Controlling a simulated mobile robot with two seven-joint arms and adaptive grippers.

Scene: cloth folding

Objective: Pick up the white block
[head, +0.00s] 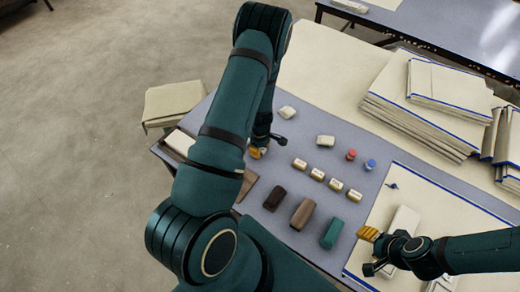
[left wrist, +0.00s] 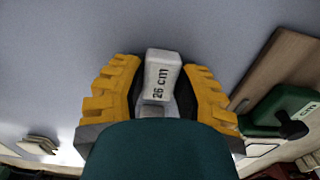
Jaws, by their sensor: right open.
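In the left wrist view a white block (left wrist: 161,75) marked "26 cm" stands between the yellow fingers of my left gripper (left wrist: 160,80). The dark finger pads are close to its sides; contact is unclear. In the head view my left gripper (head: 258,152) is at the table's left part, mostly hidden behind my arm, and no block shows in it. Two whitish blocks lie to its right, one farther back (head: 287,112) and one nearer the middle (head: 325,141). My right gripper (head: 371,252) is open at the front right, beside a long white block (head: 403,222).
Several small labelled blocks (head: 318,174) lie in a row on the grey table (head: 330,113). Dark brown (head: 274,197), brown (head: 302,213) and green (head: 331,232) blocks lie in front. A red piece (head: 351,155) and a blue piece (head: 371,164) stand near stacked cream cloths (head: 425,110).

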